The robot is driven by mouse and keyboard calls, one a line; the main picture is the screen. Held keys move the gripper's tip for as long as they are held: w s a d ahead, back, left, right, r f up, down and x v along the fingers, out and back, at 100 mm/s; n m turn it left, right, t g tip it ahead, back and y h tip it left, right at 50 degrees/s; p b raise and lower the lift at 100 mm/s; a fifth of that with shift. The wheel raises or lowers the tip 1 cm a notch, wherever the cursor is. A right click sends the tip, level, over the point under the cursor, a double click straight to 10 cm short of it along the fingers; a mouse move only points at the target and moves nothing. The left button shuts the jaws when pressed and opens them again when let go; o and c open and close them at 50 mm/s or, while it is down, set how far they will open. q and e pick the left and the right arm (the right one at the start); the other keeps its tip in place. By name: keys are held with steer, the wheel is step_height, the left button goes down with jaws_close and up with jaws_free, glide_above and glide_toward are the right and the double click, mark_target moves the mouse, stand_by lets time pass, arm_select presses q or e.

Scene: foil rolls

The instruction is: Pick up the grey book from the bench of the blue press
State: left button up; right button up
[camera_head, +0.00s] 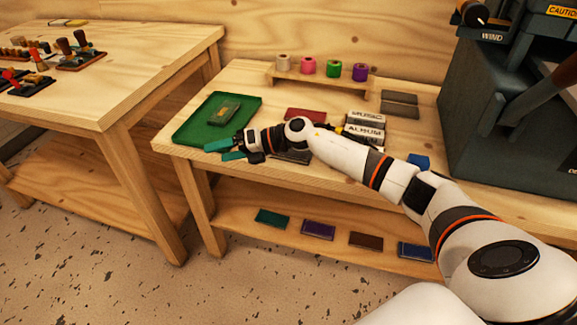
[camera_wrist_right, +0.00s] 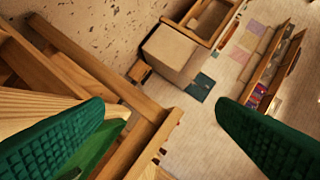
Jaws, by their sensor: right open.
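Two dark grey flat book-like pieces lie on the bench (camera_head: 430,150) of the blue-grey press (camera_head: 490,125), a far one (camera_head: 401,97) and a nearer one (camera_head: 400,110). Another dark grey flat piece (camera_head: 292,157) lies near the front edge, partly hidden by my right arm. I cannot tell which is the grey book. My right gripper (camera_head: 226,150) is open and empty at the front of the green tray, left of all these. Its two green fingers stand wide apart in the right wrist view (camera_wrist_right: 172,135), with no book between them. My left gripper is out of view.
The green tray (camera_head: 185,131) holds a green book with a gold patch (camera_head: 225,108). A red book (camera_head: 305,115) and pieces lettered MUSIC and ALBUM (camera_head: 364,130) lie mid-bench. Colored foil rolls stand on a rack (camera_head: 318,77). Several books lie on the lower shelf (camera_head: 340,230).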

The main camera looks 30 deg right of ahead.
steer(key=s+d+r+n+g+h+b, duration=0.2)
steer(key=d+r+n+g+h, duration=0.15)
steer(key=d+n, duration=0.35)
steer(key=g+h+b, duration=0.1)
steer(key=h+b, duration=0.1)
steer(key=h, duration=0.5)
glide_above(298, 152)
step_height(298, 152, down, 3)
steer(key=shift+w+f+y, duration=0.1)
steer(key=shift+y, duration=0.15)
steer(key=x, duration=0.4)
steer(key=shift+s+d+f+b, duration=0.1)
steer(key=shift+s+f+b, duration=0.15)
steer(key=shift+b, duration=0.15)
steer(key=shift+w+f, duration=0.2)
steer(key=shift+f, duration=0.25)
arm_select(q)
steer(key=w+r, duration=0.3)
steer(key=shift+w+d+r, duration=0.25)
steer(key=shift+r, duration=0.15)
arm_select(e)
steer(key=c, duration=1.1)
